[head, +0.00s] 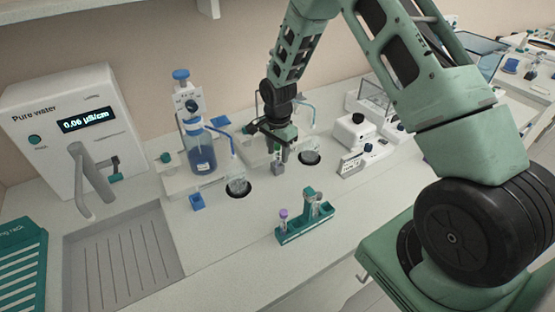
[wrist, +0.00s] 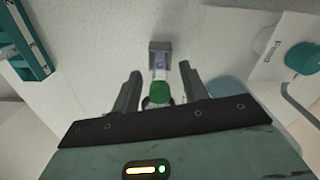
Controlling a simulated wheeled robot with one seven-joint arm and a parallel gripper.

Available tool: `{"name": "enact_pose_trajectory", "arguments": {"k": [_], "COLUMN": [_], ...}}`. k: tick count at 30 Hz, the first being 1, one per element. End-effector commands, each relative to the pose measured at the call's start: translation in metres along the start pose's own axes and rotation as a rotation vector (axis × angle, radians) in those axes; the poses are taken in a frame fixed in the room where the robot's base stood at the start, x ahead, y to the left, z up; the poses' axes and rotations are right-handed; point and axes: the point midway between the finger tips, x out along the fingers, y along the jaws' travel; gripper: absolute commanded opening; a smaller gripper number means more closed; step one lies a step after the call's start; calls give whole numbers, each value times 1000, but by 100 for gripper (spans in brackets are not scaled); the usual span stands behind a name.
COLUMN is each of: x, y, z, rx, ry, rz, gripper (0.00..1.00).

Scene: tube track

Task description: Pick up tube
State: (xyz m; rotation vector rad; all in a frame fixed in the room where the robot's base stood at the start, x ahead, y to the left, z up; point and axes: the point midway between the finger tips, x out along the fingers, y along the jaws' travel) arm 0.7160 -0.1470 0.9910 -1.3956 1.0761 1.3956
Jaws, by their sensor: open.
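A tube with a green cap (wrist: 158,92) and a purple and white label shows in the wrist view, its far end at a small grey block (wrist: 160,47). The tube lies between the two dark fingers of my gripper (wrist: 160,85), which are open with a gap on each side of it. In the head view my gripper (head: 279,148) points down just above the grey block (head: 278,168) on the bench; the tube is hard to make out there.
A teal rack (head: 305,233) holds several tubes, one purple-capped (head: 283,214), in front of my gripper. A blue-liquid bottle (head: 201,152) stands left, and white instruments (head: 355,131) stand right. Round dark openings (head: 310,157) flank the gripper. A sink (head: 125,255) lies front left.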

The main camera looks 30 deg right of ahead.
Motion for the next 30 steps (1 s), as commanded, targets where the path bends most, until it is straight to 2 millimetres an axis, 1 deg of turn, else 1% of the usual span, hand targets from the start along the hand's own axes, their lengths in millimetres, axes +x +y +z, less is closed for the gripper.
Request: {"name": "enact_pose_trajectory", "arguments": {"k": [1,2,3,6,16,20,23,30], "x": [0,0,0,0,-1,-10,-25,-71], "y": [0,0,0,0,0,-1,-1,-1], "z": [0,0,0,0,0,0,0,0], "rx": [0,0,0,0,0,0,0,-1], "ry": [0,0,0,0,0,2,2,3], "rz": [0,0,0,0,-1,-4,-5,-5], "gripper": [44,41,30,5,4,4,4,4]}}
